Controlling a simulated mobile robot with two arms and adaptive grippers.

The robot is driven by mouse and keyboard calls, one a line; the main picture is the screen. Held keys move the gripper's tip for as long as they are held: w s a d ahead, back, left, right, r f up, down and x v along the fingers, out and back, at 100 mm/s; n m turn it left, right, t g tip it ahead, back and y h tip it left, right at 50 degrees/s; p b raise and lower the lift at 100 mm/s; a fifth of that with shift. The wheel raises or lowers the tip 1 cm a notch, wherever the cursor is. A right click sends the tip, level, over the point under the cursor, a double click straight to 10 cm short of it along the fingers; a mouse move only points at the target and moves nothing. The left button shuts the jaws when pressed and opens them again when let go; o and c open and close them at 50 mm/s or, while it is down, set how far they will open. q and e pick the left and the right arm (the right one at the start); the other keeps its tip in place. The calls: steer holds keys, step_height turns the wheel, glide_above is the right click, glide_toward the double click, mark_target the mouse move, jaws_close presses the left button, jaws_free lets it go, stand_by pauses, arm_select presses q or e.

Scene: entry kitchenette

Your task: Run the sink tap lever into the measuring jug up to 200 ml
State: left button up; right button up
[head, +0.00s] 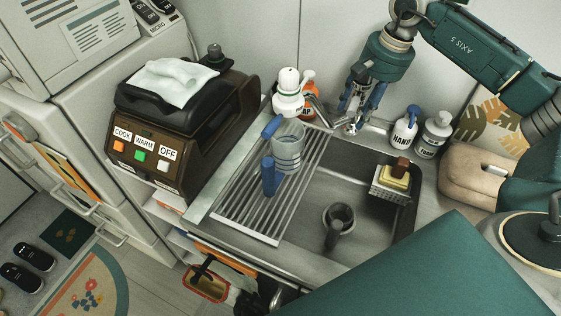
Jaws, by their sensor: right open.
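The clear measuring jug (288,150) stands on the ribbed drainboard left of the sink basin. Blue parts show beside it, one upright in front of it and one at its upper left; I cannot tell how they join it. Its scale and any water level are too small to read. My right gripper (361,108) is open and empty, pointing down at the sink's back edge, right of the jug. My left gripper is not in view.
White hand-soap bottles (405,128) stand behind. A brown cooker (180,125) with a cloth stands left of the drainboard.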

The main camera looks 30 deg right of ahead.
steer(key=shift+s+a+b, duration=0.6)
steer(key=shift+s+a, duration=0.9)
steer(key=shift+s, duration=0.05)
